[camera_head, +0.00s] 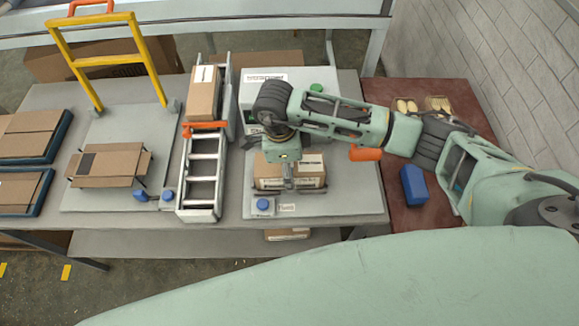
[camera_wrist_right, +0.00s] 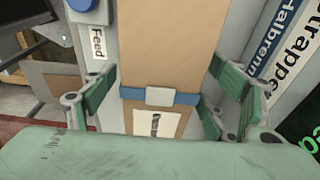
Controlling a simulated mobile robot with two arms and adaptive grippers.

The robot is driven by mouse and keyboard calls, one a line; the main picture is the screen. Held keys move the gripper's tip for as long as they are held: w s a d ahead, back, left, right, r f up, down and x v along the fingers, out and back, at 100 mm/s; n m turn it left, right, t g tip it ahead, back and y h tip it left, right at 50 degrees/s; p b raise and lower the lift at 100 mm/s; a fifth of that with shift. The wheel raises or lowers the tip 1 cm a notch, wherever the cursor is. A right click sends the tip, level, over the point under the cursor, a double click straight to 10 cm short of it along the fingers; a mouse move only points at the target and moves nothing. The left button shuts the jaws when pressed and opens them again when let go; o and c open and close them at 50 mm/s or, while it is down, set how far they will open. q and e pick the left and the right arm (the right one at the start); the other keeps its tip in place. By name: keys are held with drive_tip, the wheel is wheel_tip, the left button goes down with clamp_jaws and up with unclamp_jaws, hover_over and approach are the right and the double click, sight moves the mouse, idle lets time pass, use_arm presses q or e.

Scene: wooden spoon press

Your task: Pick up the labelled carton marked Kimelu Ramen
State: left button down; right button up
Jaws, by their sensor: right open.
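A brown carton (camera_head: 312,172) with pale labels sits on the grey strapper station at centre right. Its label text is too small to read in the head view, and I cannot read the name Kimelu Ramen on any carton. My right gripper (camera_head: 289,188) is above this carton, fingers spread wide. In the right wrist view the carton (camera_wrist_right: 168,45) lies between the open fingers, with a white label (camera_wrist_right: 157,122) and a blue band with a grey block (camera_wrist_right: 160,97) across it. I cannot tell whether the fingers touch it. My left gripper is not in view.
Another labelled carton (camera_head: 204,92) rests atop the ladder-like conveyor (camera_head: 200,175). An open carton (camera_head: 112,160) lies on the left station with a yellow frame (camera_head: 75,60). Flat cartons (camera_head: 28,135) fill blue trays at far left. A blue box (camera_head: 413,186) stands on the right table.

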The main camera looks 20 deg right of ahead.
drive_tip(key=shift+f, duration=0.15)
drive_tip(key=shift+c, duration=0.3)
drive_tip(key=c, duration=1.6)
